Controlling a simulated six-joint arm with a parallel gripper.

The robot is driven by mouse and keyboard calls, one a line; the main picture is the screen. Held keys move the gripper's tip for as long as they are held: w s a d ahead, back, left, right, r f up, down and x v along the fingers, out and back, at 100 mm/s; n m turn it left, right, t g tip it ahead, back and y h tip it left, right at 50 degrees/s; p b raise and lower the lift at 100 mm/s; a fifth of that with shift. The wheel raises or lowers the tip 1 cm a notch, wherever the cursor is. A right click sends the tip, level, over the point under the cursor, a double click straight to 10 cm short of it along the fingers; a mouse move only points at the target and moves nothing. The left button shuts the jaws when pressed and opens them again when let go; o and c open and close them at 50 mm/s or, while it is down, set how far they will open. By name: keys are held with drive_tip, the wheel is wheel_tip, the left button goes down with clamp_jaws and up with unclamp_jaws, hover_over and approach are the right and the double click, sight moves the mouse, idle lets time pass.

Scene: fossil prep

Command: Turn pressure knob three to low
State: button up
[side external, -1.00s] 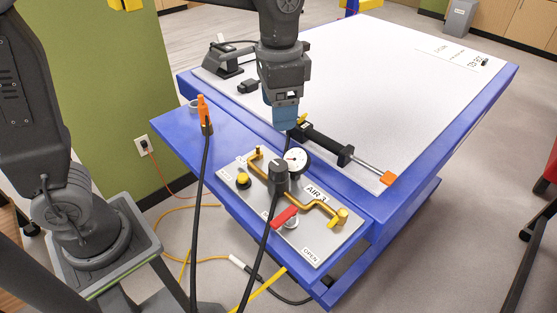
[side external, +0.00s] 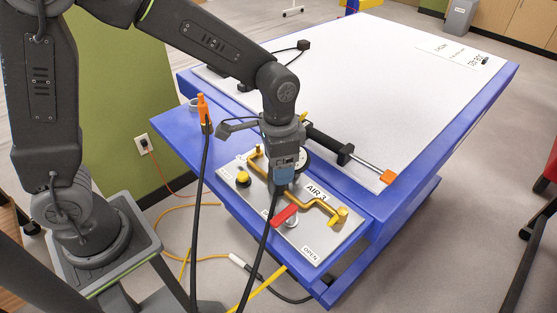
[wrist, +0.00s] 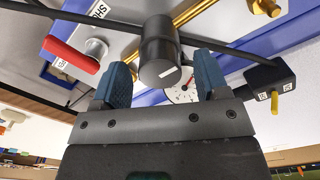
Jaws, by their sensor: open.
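The pressure knob (wrist: 160,52) is a dark grey cylinder with a white mark on its face. In the wrist view it stands between the two blue fingers of my gripper (wrist: 160,78), with a gap on each side. My gripper is open. In the side view my gripper (side external: 281,184) is over the knob's place on the grey panel labelled AIR 3 (side external: 318,190) and hides most of the knob. The round white gauge (wrist: 183,92) is partly hidden behind the knob and a finger. I cannot read its needle or the knob's setting.
A red lever (side external: 284,215) and brass pipe (side external: 325,208) sit close by on the panel. A black hose (side external: 268,240) runs down in front. An orange-tipped tool (side external: 203,108) stands at the left. The white tabletop (side external: 400,100) is mostly clear.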

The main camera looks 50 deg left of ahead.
drive_tip(key=c, duration=0.9)
drive_tip(key=shift+n, duration=3)
drive_tip(key=o, duration=0.9)
